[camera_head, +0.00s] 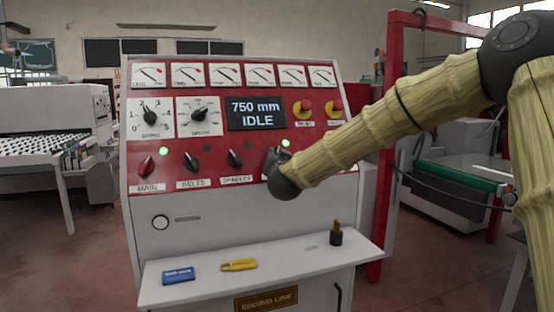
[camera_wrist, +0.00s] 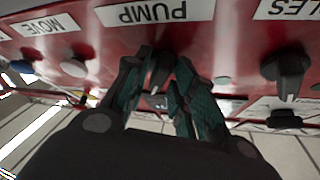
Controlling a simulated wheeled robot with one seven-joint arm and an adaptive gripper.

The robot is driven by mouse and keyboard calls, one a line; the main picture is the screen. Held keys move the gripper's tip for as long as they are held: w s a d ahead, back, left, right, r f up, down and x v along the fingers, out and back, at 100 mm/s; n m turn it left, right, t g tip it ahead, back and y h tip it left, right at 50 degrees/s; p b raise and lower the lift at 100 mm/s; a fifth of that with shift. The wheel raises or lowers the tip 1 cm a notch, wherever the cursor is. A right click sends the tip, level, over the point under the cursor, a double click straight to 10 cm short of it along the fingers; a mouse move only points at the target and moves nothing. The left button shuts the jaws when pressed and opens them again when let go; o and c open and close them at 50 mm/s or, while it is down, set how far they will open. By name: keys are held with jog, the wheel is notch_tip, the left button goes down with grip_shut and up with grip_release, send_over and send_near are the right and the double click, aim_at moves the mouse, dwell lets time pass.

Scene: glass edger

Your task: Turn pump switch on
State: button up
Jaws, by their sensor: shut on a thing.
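The pump switch is a dark knob (camera_wrist: 161,70) on the red panel, beside the upside-down PUMP label (camera_wrist: 142,12) in the wrist view. My gripper (camera_wrist: 161,78) has its two dark green fingers on either side of this knob and is shut on it. In the head view my gripper (camera_head: 277,158) is at the panel, right of the SPINDLES knob (camera_head: 235,159); my wrist hides the pump knob and its label there. A green lamp (camera_head: 285,143) glows just above my gripper. The knob's exact angle is hard to tell.
The red MAIN knob (camera_head: 146,166) has a lit green lamp above it; the BELTS knob (camera_head: 192,162) is beside it. The display (camera_head: 256,114) reads 750 mm IDLE. The shelf (camera_head: 205,283) below holds small items.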

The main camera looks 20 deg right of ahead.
jog(key=shift+r+m+h, duration=0.45)
jog(key=shift+m+h, duration=0.15)
jog(key=shift+m, duration=0.2)
jog(key=o, duration=0.8)
jog(key=shift+w, duration=0.1)
jog(key=shift+c, duration=0.2)
jog(key=shift+f, duration=0.3)
jog(key=v, duration=1.2)
jog(key=shift+r, duration=0.2)
jog(key=shift+w, duration=0.1)
